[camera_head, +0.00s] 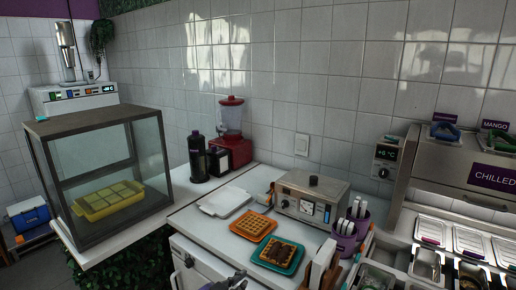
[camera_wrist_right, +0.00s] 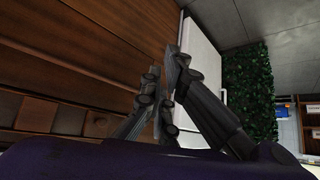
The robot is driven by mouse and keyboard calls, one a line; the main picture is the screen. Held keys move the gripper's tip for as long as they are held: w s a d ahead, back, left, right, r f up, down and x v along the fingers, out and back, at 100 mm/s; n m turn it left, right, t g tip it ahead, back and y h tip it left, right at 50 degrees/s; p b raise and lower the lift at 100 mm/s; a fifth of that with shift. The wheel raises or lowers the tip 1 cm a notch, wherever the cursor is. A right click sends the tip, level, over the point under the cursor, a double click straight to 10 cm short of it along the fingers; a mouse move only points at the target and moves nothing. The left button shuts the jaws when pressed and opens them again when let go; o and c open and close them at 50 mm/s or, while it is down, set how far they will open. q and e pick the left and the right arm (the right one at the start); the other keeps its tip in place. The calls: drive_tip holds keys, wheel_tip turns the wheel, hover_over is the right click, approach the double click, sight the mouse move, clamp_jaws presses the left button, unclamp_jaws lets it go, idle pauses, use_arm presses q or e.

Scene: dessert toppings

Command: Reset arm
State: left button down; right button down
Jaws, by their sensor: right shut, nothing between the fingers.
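My right gripper (camera_wrist_right: 170,58) shows in the right wrist view, its two dark fingers close together with no object between them. It is apart from the dessert things on the counter. In the head view a small dark mechanical part (camera_head: 235,283) shows at the bottom edge; I cannot tell which arm it belongs to. I cannot make out my left gripper.
The white counter (camera_head: 192,222) holds a waffle on an orange tray (camera_head: 268,225), a topped waffle on a teal tray (camera_head: 262,262), and a steel appliance (camera_head: 312,195). A glass case (camera_head: 150,150) stands left. Brown wooden panelling (camera_wrist_right: 70,60) fills the wrist view's left.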

use_arm(q)
drive_tip(key=s+a+f+n+g+y, duration=0.1)
drive_tip(key=s+a+f, duration=0.3)
drive_tip(key=s, duration=0.9)
drive_tip(key=s+a+f+n+g+y+p, duration=0.1)
drive_tip(key=s+a+f+n+y, duration=0.2)
drive_tip(key=s+f, duration=0.6)
drive_tip(key=s+a+f+n+g+y, duration=0.1)
drive_tip(key=s+a+f, duration=0.6)
drive_tip(key=s, duration=0.9)
drive_tip(key=shift+s+a+n+g+y+p, duration=0.3)
drive_tip(key=shift+n+y+p, duration=0.1)
drive_tip(key=shift+n, duration=0.3)
drive_tip(key=shift+f, duration=0.1)
